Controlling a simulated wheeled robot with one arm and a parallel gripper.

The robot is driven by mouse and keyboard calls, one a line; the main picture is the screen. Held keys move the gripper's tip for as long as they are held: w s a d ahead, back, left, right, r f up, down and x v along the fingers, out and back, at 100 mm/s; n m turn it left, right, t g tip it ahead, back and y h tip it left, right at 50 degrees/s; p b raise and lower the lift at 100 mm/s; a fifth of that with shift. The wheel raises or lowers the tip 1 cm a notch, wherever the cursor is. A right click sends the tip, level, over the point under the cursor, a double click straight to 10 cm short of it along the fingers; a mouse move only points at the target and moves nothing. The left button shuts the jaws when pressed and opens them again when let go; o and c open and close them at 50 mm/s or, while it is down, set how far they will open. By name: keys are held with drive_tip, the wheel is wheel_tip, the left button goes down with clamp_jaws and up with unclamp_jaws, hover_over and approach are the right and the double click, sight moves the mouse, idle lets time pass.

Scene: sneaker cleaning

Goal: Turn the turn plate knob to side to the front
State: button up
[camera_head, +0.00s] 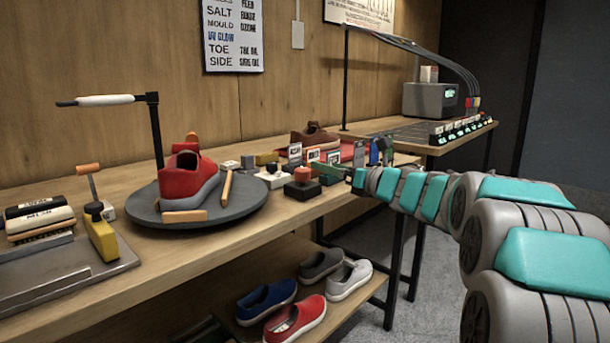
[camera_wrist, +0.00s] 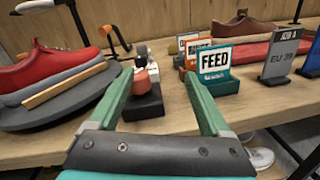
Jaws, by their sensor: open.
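The round dark turn plate (camera_head: 245,212) lies on the workbench and carries a red sneaker (camera_head: 187,178); both also show at the left of the wrist view, the sneaker (camera_wrist: 45,68) above the plate's rim (camera_wrist: 40,115). Wooden bars stick out at the plate, one in front (camera_head: 185,216) and one to the right of the shoe (camera_head: 227,186). A black block with a reddish knob (camera_head: 302,174) stands right of the plate; I cannot tell which part is the turn plate knob. My gripper (camera_head: 354,180) is open and empty, right of the block; its green fingers (camera_wrist: 160,88) point toward the bench.
A FEED card (camera_wrist: 211,60) and other small cards stand behind the fingers. A brown shoe (camera_head: 314,136) is on a red mat further back. Several shoes sit on the lower shelf (camera_head: 345,312).

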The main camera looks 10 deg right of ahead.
sight(309, 174)
drive_tip(key=a+n+g+y, duration=0.1)
drive_tip(key=a+n, duration=0.1)
drive_tip(key=w+a+f+n+g+y+p, duration=0.1)
drive_tip(key=w+a+n+y, duration=0.1)
drive_tip(key=a+n, duration=0.1)
drive_tip(key=shift+a+f+n+g+y, duration=0.3)
drive_tip(key=shift+f+g, duration=0.1)
drive_tip(key=shift+w+a+f+p, duration=0.1)
drive_tip(key=shift+w+a+p, duration=0.25)
drive_tip(key=shift+w+a, duration=0.15)
clamp_jaws()
idle(0.5)
